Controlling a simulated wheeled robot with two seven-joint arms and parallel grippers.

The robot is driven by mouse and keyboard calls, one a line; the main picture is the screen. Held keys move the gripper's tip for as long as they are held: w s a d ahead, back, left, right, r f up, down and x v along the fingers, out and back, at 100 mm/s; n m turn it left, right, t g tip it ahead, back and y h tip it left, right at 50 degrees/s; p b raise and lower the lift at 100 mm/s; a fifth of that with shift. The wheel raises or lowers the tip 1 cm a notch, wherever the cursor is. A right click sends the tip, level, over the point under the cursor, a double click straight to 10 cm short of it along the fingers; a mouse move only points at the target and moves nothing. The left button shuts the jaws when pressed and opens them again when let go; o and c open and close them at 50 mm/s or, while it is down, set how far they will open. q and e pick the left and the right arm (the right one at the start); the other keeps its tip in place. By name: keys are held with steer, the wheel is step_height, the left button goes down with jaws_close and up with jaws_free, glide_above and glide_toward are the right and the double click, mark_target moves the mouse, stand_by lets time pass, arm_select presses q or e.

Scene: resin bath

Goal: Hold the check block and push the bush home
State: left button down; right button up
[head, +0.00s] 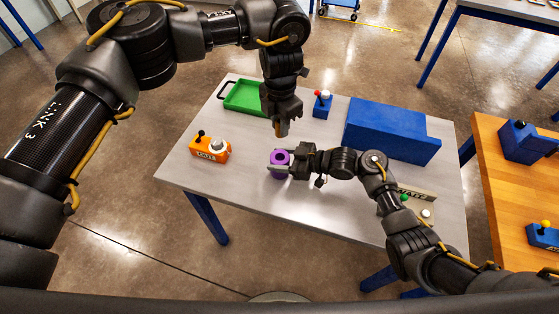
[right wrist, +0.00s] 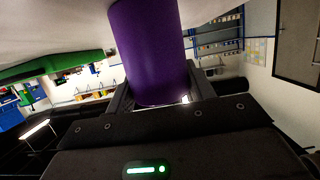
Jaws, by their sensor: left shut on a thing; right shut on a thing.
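The purple check block (head: 280,156), round with an opening in its top, is over the grey table left of its middle. My right gripper (head: 281,168) is shut on it from the right. In the right wrist view the block (right wrist: 150,55) stands between the fingers as a purple cylinder. My left gripper (head: 281,121) points down just beyond the block in the picture and is shut on a small brownish piece, seemingly the bush (head: 282,129), mostly hidden by the fingers. The bush looks apart from the block; its height above it is hard to tell.
On the grey table (head: 240,185) stand an orange box with a knob (head: 210,150), a green tray (head: 244,96), a small blue box (head: 322,107) and a large blue block (head: 390,130). A sign and buttons sit by my right arm. A wooden table (head: 505,205) is at right.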

arm_select(q)
steer(key=shift+m, duration=0.3)
glide_toward(280, 151)
steer(key=shift+s+f, duration=0.35)
steer(key=shift+f, duration=0.65)
steer(key=shift+s+f, duration=0.4)
steer(key=shift+f, duration=0.55)
steer(key=shift+s+f, duration=0.35)
steer(key=shift+f, duration=0.65)
steer(key=shift+f, duration=0.6)
steer(key=c, duration=1.2)
jaws_free()
step_height(280, 151, up, 13)
steer(key=shift+r, duration=0.15)
